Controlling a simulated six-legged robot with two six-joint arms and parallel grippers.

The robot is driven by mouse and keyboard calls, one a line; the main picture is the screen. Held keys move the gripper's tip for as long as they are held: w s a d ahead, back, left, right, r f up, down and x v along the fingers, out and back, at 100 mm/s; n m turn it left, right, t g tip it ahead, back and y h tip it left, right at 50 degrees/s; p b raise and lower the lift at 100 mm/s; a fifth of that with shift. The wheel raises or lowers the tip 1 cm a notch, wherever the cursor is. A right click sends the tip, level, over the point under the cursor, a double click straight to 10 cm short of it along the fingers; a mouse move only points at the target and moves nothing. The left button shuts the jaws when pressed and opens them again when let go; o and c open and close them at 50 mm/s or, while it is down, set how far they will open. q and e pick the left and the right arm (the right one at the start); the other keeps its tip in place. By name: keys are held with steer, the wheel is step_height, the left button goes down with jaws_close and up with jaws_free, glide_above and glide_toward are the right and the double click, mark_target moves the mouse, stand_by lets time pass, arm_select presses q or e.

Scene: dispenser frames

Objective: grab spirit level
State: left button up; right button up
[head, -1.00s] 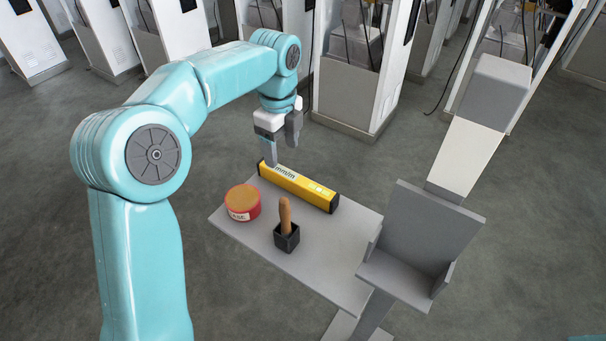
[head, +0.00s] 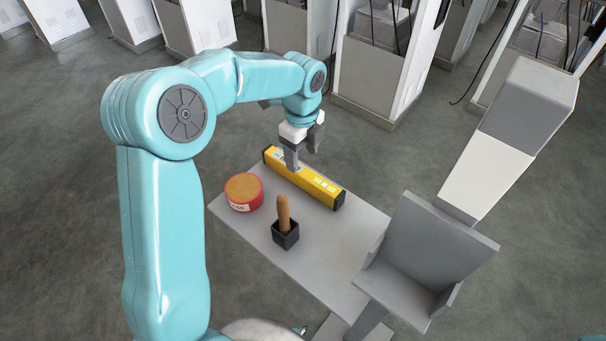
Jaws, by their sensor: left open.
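The yellow spirit level (head: 317,184) with black ends lies on the far edge of the grey table (head: 330,258). My left gripper (head: 303,160) comes down from above over the left half of the level. Its jaws are open, with one finger in front of the level's near side and the other behind toward the far side. Whether the fingers touch the level I cannot tell. My right gripper is not in view.
A red round tin (head: 243,193) with an orange top sits left of the level. A black square holder (head: 285,236) with a wooden handle (head: 283,212) stands in front of it. A grey bracket-like shelf (head: 425,255) rises at the table's right. White dispenser frames (head: 375,75) stand behind.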

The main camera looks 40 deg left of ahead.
mark_target(301, 170)
arm_select(q)
steer(key=shift+f, duration=0.65)
steer(key=shift+s+a+f, duration=0.1)
steer(key=shift+s+f, duration=0.1)
steer(key=shift+f, duration=0.3)
step_height(301, 170, down, 5)
steer(key=shift+w+r+p, duration=0.15)
steer(key=shift+p, duration=0.25)
steer(key=shift+c, duration=0.7)
steer(key=c, duration=1.1)
